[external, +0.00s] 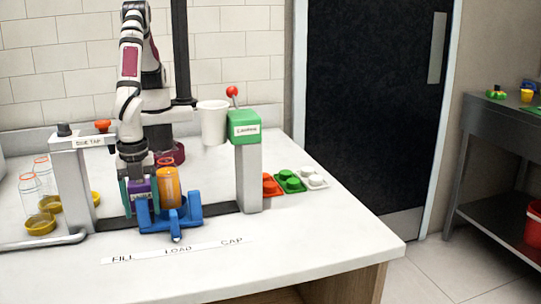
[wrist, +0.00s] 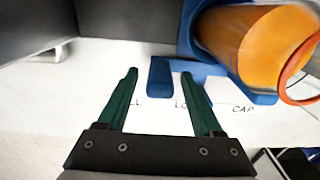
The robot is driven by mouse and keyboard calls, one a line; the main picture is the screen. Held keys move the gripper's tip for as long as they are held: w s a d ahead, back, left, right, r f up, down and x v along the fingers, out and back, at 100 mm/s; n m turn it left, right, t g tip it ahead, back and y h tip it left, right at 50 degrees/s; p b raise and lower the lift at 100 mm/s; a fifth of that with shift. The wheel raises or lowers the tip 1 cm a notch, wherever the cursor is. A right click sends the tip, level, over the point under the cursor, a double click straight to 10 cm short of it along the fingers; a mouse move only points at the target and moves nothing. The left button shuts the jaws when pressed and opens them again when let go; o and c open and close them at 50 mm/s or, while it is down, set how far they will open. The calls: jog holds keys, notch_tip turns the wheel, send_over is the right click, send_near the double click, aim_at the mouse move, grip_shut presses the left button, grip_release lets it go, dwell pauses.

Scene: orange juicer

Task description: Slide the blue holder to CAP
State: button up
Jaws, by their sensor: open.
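The blue holder (external: 172,222) sits on the dark rail (external: 222,208) behind the LOAD word. An orange-filled bottle (external: 169,187) stands upright in it. In the wrist view the bottle (wrist: 245,42) is at the upper right, with the holder (wrist: 190,68) around its lower part. My gripper (wrist: 159,74) is open, its two green fingers apart. A blue upright part of the holder shows near and between the fingertips; I cannot tell whether they touch it. In the external view my gripper (external: 136,194) is at the holder's left side. The CAP word (external: 232,241) is to the right.
The capping stand (external: 248,170) with green top and red-knobbed lever is right of the holder. A white cup (external: 213,122) is beside its top. The tap stand (external: 75,175) is left, with empty bottles (external: 40,180) beyond. Coloured caps (external: 290,184) lie at right. The front counter is clear.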

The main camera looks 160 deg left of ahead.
jog(key=shift+f, duration=0.95)
grip_shut()
dwell(0.7)
